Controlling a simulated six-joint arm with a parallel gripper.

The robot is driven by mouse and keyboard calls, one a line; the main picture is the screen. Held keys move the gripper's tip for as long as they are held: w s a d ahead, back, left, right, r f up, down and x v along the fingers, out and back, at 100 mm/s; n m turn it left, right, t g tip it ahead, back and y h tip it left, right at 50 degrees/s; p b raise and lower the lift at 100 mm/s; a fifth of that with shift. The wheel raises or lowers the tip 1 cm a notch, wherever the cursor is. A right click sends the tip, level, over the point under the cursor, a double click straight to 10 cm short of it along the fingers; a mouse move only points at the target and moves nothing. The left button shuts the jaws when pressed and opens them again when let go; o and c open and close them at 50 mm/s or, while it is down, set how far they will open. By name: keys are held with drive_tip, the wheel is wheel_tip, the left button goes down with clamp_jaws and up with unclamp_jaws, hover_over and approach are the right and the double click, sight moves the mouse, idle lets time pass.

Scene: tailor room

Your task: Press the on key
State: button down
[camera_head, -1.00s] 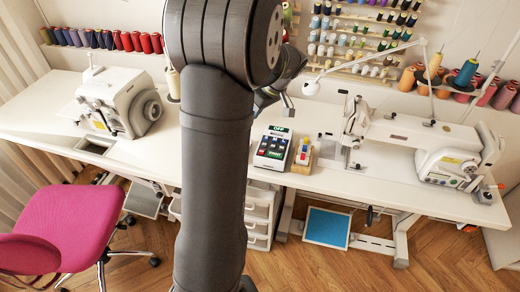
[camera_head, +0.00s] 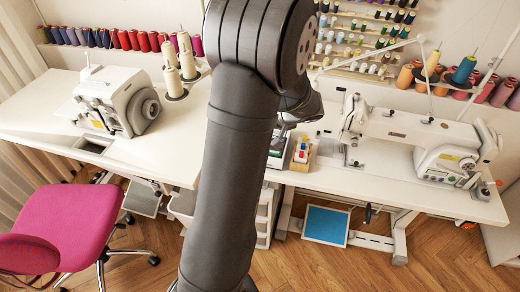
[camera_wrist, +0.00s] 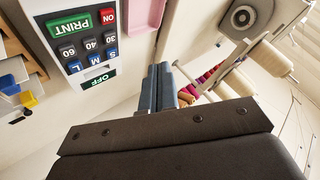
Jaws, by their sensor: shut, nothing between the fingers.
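A small white keypad device (camera_wrist: 111,71) shows upside down at upper left in the wrist view. Its red ON key (camera_wrist: 108,16) is at the top, beside a large green PRINT key (camera_wrist: 70,26). Grey number keys, blue letter keys and a green display reading OFF (camera_wrist: 95,82) are below. In the head view the device (camera_head: 277,150) is mostly hidden behind my arm. My gripper (camera_wrist: 157,88) is shut and empty, to the right of the device in the wrist view and apart from the ON key. In the head view the gripper (camera_head: 280,131) is above the device, partly hidden.
A wooden holder with coloured pieces (camera_head: 302,153) stands right beside the device. A sewing machine (camera_head: 420,140) is to the right, another machine (camera_head: 118,98) to the left. Thread cones (camera_head: 187,65) stand behind. A pink pad (camera_wrist: 144,14) lies near the device.

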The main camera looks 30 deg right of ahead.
drive_tip(key=shift+f, duration=4.3)
drive_tip(key=shift+f, duration=0.1)
drive_tip(key=shift+f, duration=0.35)
drive_tip(key=shift+f, duration=0.4)
drive_tip(key=shift+r, duration=0.85)
drive_tip(key=shift+r, duration=0.1)
drive_tip(key=shift+r, duration=2.4)
drive_tip(key=shift+f, duration=0.1)
